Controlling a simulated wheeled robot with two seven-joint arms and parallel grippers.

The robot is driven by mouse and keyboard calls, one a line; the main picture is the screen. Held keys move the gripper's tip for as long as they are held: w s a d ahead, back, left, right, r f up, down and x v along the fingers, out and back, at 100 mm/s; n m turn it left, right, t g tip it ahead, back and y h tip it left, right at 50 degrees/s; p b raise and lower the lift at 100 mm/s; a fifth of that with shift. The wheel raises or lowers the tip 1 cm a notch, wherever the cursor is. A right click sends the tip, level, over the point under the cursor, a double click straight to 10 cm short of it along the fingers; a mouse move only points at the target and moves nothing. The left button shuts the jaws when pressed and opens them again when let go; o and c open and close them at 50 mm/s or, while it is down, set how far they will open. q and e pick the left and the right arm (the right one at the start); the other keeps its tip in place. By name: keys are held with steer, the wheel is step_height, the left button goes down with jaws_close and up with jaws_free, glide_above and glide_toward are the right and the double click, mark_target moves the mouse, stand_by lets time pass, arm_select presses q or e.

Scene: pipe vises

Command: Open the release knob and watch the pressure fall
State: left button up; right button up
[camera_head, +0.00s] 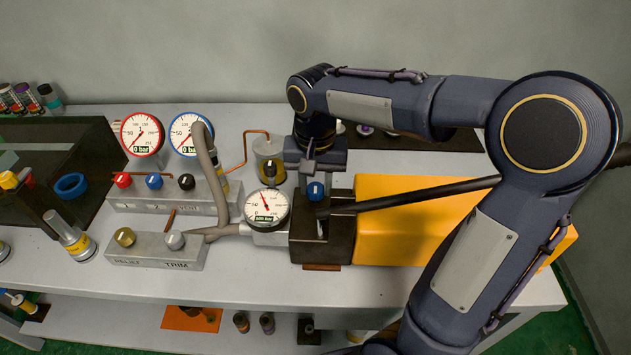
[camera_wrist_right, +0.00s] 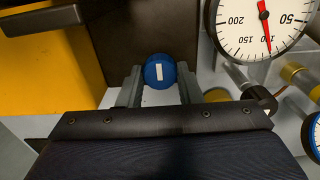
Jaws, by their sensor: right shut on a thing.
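The blue release knob (camera_head: 316,191) with a white mark stands on the dark pump block (camera_head: 308,244). My right gripper (camera_head: 311,180) reaches down to it from behind and is shut on it. In the right wrist view, the knob (camera_wrist_right: 160,70) sits between the two fingers, its white mark running up and down the picture. The pressure gauge (camera_head: 266,209) beside the block has a red needle pointing up and slightly left; its small readout is too blurred to read surely. The gauge (camera_wrist_right: 262,26) also shows in the wrist view. My left gripper is out of view.
A black lever (camera_head: 410,195) extends right over the yellow tank (camera_head: 400,240). Two gauges reading 0 bar, one red-rimmed (camera_head: 142,134) and one blue-rimmed (camera_head: 189,133), stand left above a grey valve block (camera_head: 166,197). A relief and trim block (camera_head: 155,252) sits in front.

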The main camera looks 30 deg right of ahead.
steer(key=shift+r+n, duration=0.1)
steer(key=shift+n, duration=0.3)
steer(key=n+p, duration=0.1)
steer(key=n, duration=0.1)
steer(key=shift+n, duration=0.4)
steer(key=n+p, duration=0.1)
steer(key=n, duration=0.3)
steer(key=shift+n+p, duration=0.3)
steer(key=n+p, duration=0.1)
steer(key=n, duration=0.3)
steer(key=shift+n+p, duration=0.45)
steer(key=shift+n, duration=1.35)
steer(key=o, duration=1)
